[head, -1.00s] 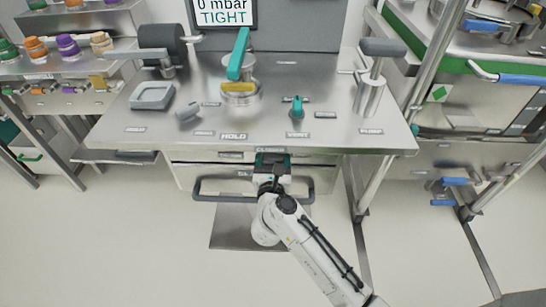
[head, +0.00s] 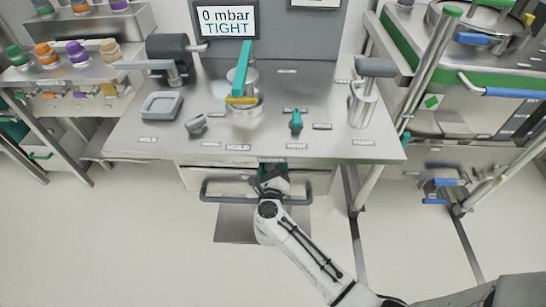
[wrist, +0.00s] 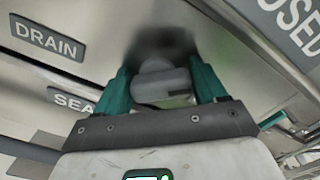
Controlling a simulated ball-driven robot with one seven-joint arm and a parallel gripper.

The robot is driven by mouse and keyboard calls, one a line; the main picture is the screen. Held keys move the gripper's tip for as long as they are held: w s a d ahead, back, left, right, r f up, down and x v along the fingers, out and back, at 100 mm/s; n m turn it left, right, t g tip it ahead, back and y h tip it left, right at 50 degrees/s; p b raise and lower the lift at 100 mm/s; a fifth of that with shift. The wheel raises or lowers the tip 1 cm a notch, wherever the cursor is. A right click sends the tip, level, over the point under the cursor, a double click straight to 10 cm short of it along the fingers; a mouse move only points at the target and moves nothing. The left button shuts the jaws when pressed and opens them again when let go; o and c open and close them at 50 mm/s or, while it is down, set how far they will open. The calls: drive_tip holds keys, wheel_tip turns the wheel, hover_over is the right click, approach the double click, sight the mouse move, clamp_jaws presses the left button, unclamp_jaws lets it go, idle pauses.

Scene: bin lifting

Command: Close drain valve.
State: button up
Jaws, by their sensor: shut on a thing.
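The drain valve handle (wrist: 162,84) is a rounded grey knob on the steel cabinet front, in the wrist view. My gripper (wrist: 165,82) has its two teal fingers on either side of it, shut on the knob. A DRAIN label (wrist: 48,39) is at the upper left, and a partly covered label starting "SEA" (wrist: 72,100) is below it. A large label ending "OSED" (wrist: 295,22) is cut off at the upper right. In the head view my gripper (head: 270,175) is at the cabinet front under the worktop edge and hides the valve.
A grey bar handle (head: 215,194) runs across the cabinet front close to my gripper. The steel worktop (head: 215,130) above carries a teal lever (head: 244,68) and a small teal valve (head: 296,119). A screen (head: 227,20) reads "0 mbar TIGHT". The floor in front is clear.

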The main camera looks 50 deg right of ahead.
drive_tip(key=n+p, duration=0.4)
drive_tip(key=n, duration=0.1)
drive_tip(key=shift+w+a+r+n, duration=0.1)
drive_tip(key=shift+w+n, duration=0.1)
drive_tip(key=shift+n, duration=0.1)
drive_tip(key=shift+a+f+n+p, duration=0.15)
drive_tip(key=shift+n+p, duration=0.4)
drive_tip(key=shift+n, duration=0.55)
drive_tip(key=shift+d+f+n+p, duration=0.1)
drive_tip(key=shift+n+p, duration=0.4)
drive_tip(key=shift+n, duration=0.6)
drive_tip(key=o, duration=1)
drive_tip(key=shift+c, duration=0.2)
drive_tip(key=v, duration=1)
drive_tip(key=shift+s+a, duration=0.25)
drive_tip(key=shift+a, duration=0.1)
